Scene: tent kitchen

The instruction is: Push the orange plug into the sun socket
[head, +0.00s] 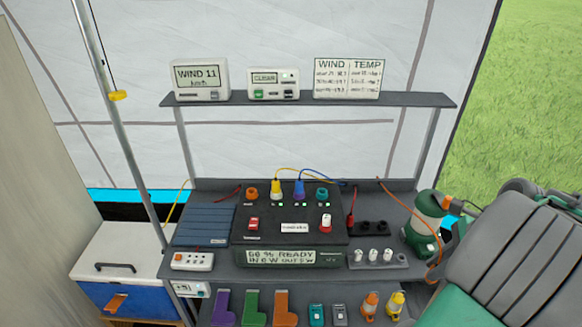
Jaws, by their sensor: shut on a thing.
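A yellow plug (276,189) and a blue plug (299,189) stand upright in the panel. A teal socket (321,194) is to their right. A shelf (310,100) with displays spans above. Free space lies above the panel.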

